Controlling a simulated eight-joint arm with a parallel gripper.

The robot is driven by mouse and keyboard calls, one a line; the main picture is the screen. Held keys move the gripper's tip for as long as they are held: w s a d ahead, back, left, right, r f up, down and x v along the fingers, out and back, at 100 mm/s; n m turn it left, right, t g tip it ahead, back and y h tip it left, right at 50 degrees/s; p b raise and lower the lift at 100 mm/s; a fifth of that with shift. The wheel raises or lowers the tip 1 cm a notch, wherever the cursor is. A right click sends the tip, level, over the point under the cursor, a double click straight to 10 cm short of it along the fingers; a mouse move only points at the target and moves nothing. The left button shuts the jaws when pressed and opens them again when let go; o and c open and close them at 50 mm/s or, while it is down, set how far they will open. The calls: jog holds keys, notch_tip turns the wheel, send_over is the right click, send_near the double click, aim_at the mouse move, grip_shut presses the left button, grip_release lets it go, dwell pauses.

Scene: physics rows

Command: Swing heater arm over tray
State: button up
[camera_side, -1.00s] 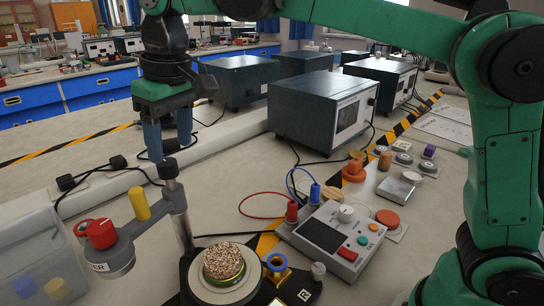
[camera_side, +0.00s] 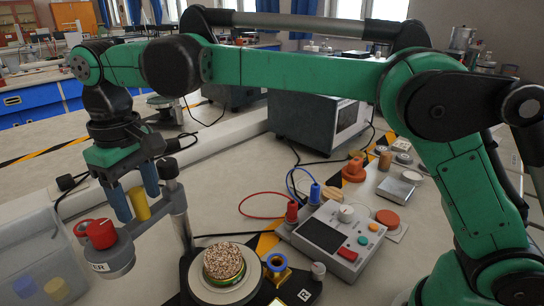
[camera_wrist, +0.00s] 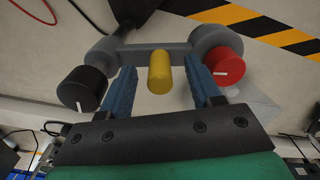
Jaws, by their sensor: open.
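The heater arm (camera_side: 158,216) is a grey bar that runs from an upright post (camera_side: 178,205) to a heater head with a red knob (camera_side: 100,233) at the left. A yellow peg (camera_side: 139,203) stands up from the bar. The tray (camera_side: 225,285) is a round dish with a speckled brown heap (camera_side: 222,262), right of the post; the heater head is off to its left. My gripper (camera_side: 136,205) is open at the yellow peg. In the wrist view the peg (camera_wrist: 159,73) stands between the two blue fingers (camera_wrist: 160,90), with gaps on both sides.
A control box (camera_side: 335,240) with red and blue plugs stands right of the tray. A translucent bin (camera_side: 40,260) is at the lower left. A blue-yellow ring (camera_side: 277,263) sits beside the tray. Dark instrument boxes (camera_side: 318,120) stand behind.

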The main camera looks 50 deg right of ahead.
jog(key=shift+f, duration=0.25)
grip_shut()
dwell(1.4)
